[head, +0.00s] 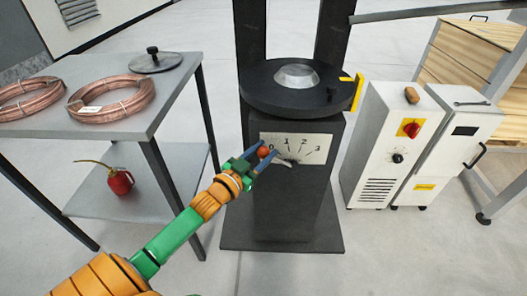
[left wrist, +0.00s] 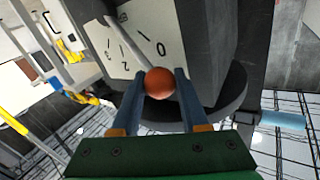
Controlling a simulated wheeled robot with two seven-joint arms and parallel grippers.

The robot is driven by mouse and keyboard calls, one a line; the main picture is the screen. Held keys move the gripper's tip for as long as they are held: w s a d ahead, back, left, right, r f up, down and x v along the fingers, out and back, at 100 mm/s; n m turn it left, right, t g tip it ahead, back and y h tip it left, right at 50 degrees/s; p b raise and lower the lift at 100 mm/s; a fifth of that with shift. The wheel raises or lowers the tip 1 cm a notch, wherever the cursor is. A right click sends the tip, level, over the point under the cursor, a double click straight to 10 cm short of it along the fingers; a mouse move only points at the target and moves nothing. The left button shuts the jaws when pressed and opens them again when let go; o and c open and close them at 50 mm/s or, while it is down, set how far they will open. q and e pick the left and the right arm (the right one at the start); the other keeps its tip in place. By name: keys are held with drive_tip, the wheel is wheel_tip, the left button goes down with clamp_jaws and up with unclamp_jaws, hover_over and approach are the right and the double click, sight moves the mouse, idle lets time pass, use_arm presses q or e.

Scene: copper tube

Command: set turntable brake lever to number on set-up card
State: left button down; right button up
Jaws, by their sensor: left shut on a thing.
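The turntable (head: 296,88) is a black disc on a dark pedestal. A white scale plate (head: 318,148) on the pedestal front reads 0, 1, 2, 3 from left to right. The grey brake lever has an orange-red ball knob (head: 263,152) at its end, beside the 0. My left gripper (head: 261,154) is shut on this knob. In the left wrist view the knob (left wrist: 159,83) sits between both fingers, with the lever arm (left wrist: 124,38) crossing the plate behind it. No readable set-up card shows; a small white label (head: 90,110) lies on a copper coil. My right gripper is not in view.
A grey table (head: 150,115) at left carries copper coils (head: 112,98) and a round black lid (head: 155,62); a red oil can (head: 118,180) stands on its lower shelf. White cabinets (head: 375,145) stand at right. The floor in front of the pedestal is clear.

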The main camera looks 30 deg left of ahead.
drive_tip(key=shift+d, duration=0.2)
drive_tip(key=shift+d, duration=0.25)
use_arm(q)
drive_tip(key=shift+f, duration=0.1)
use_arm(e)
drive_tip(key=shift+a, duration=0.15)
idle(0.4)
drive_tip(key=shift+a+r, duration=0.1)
